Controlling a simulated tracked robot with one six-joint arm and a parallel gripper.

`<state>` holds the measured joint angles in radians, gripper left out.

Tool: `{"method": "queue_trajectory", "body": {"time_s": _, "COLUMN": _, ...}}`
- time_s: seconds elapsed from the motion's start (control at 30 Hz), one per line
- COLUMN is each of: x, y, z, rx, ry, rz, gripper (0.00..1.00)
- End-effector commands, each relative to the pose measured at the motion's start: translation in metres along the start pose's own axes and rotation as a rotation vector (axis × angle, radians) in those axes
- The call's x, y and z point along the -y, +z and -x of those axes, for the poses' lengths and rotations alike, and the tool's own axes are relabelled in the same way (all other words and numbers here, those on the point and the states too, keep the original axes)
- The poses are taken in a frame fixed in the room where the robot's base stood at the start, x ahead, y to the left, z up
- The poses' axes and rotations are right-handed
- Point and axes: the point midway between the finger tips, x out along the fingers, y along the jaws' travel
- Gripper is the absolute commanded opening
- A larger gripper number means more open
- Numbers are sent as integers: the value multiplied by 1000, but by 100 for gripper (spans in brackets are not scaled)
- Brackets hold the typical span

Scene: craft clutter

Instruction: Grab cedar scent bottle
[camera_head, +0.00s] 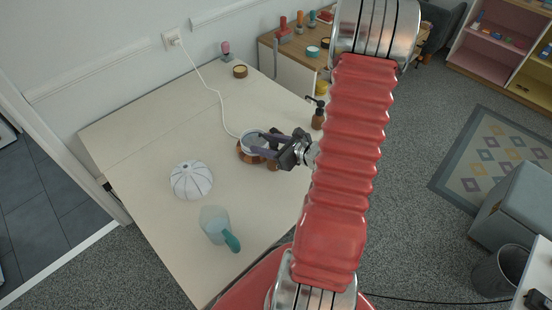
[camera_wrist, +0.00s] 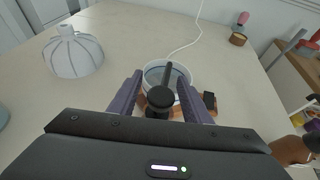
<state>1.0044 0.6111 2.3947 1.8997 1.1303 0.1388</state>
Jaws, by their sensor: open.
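A brown bottle with a black pump top (camera_head: 318,118) stands near the right edge of the table. It also shows at the right edge of the wrist view (camera_wrist: 290,150); no label is readable, so I cannot tell if it is the cedar scent bottle. My gripper (camera_head: 265,143) is open over the table, left of this bottle. In the wrist view, its purple fingers (camera_wrist: 162,90) stand apart around a dark round piece with a thin rod, which I cannot identify. A glass pot on a brown base (camera_wrist: 152,70) is just beyond the fingers and partly hidden.
A white ribbed dome (camera_head: 191,180) and a pale scoop-like item with a teal handle (camera_head: 231,241) are on the table's left and front. A white cord (camera_head: 215,90) runs from the wall. A small brown tub (camera_head: 240,71) sits at the back.

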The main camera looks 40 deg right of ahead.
Motion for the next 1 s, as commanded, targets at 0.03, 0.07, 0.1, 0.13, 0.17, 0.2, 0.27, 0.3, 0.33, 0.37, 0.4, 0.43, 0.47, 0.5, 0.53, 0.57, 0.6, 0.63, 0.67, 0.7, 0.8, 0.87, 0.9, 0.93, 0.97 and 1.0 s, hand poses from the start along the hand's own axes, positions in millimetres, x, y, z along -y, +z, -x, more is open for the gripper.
{"method": "queue_trajectory", "body": {"time_s": 0.03, "x": 0, "y": 0, "z": 0, "rx": 0, "ry": 0, "rz": 0, "gripper": 44}}
{"method": "queue_trajectory", "body": {"time_s": 0.07, "x": 0, "y": 0, "z": 0, "rx": 0, "ry": 0, "rz": 0, "gripper": 44}}
{"method": "queue_trajectory", "body": {"time_s": 0.1, "x": 0, "y": 0, "z": 0, "rx": 0, "ry": 0, "rz": 0, "gripper": 44}}
{"method": "queue_trajectory", "body": {"time_s": 0.13, "x": 0, "y": 0, "z": 0, "rx": 0, "ry": 0, "rz": 0, "gripper": 44}}
{"method": "queue_trajectory", "body": {"time_s": 0.17, "x": 0, "y": 0, "z": 0, "rx": 0, "ry": 0, "rz": 0, "gripper": 44}}
{"method": "queue_trajectory", "body": {"time_s": 0.2, "x": 0, "y": 0, "z": 0, "rx": 0, "ry": 0, "rz": 0, "gripper": 44}}
{"method": "queue_trajectory", "body": {"time_s": 0.27, "x": 0, "y": 0, "z": 0, "rx": 0, "ry": 0, "rz": 0, "gripper": 43}}
{"method": "queue_trajectory", "body": {"time_s": 0.3, "x": 0, "y": 0, "z": 0, "rx": 0, "ry": 0, "rz": 0, "gripper": 40}}
{"method": "queue_trajectory", "body": {"time_s": 0.33, "x": 0, "y": 0, "z": 0, "rx": 0, "ry": 0, "rz": 0, "gripper": 38}}
{"method": "queue_trajectory", "body": {"time_s": 0.37, "x": 0, "y": 0, "z": 0, "rx": 0, "ry": 0, "rz": 0, "gripper": 36}}
{"method": "queue_trajectory", "body": {"time_s": 0.4, "x": 0, "y": 0, "z": 0, "rx": 0, "ry": 0, "rz": 0, "gripper": 33}}
{"method": "queue_trajectory", "body": {"time_s": 0.43, "x": 0, "y": 0, "z": 0, "rx": 0, "ry": 0, "rz": 0, "gripper": 31}}
{"method": "queue_trajectory", "body": {"time_s": 0.47, "x": 0, "y": 0, "z": 0, "rx": 0, "ry": 0, "rz": 0, "gripper": 29}}
{"method": "queue_trajectory", "body": {"time_s": 0.5, "x": 0, "y": 0, "z": 0, "rx": 0, "ry": 0, "rz": 0, "gripper": 26}}
{"method": "queue_trajectory", "body": {"time_s": 0.53, "x": 0, "y": 0, "z": 0, "rx": 0, "ry": 0, "rz": 0, "gripper": 24}}
{"method": "queue_trajectory", "body": {"time_s": 0.57, "x": 0, "y": 0, "z": 0, "rx": 0, "ry": 0, "rz": 0, "gripper": 22}}
{"method": "queue_trajectory", "body": {"time_s": 0.6, "x": 0, "y": 0, "z": 0, "rx": 0, "ry": 0, "rz": 0, "gripper": 19}}
{"method": "queue_trajectory", "body": {"time_s": 0.63, "x": 0, "y": 0, "z": 0, "rx": 0, "ry": 0, "rz": 0, "gripper": 17}}
{"method": "queue_trajectory", "body": {"time_s": 0.67, "x": 0, "y": 0, "z": 0, "rx": 0, "ry": 0, "rz": 0, "gripper": 15}}
{"method": "queue_trajectory", "body": {"time_s": 0.7, "x": 0, "y": 0, "z": 0, "rx": 0, "ry": 0, "rz": 0, "gripper": 12}}
{"method": "queue_trajectory", "body": {"time_s": 0.8, "x": 0, "y": 0, "z": 0, "rx": 0, "ry": 0, "rz": 0, "gripper": 5}}
{"method": "queue_trajectory", "body": {"time_s": 0.87, "x": 0, "y": 0, "z": 0, "rx": 0, "ry": 0, "rz": 0, "gripper": 1}}
{"method": "queue_trajectory", "body": {"time_s": 0.9, "x": 0, "y": 0, "z": 0, "rx": 0, "ry": 0, "rz": 0, "gripper": 0}}
{"method": "queue_trajectory", "body": {"time_s": 0.93, "x": 0, "y": 0, "z": 0, "rx": 0, "ry": 0, "rz": 0, "gripper": 0}}
{"method": "queue_trajectory", "body": {"time_s": 0.97, "x": 0, "y": 0, "z": 0, "rx": 0, "ry": 0, "rz": 0, "gripper": 0}}
{"method": "queue_trajectory", "body": {"time_s": 1.0, "x": 0, "y": 0, "z": 0, "rx": 0, "ry": 0, "rz": 0, "gripper": 0}}
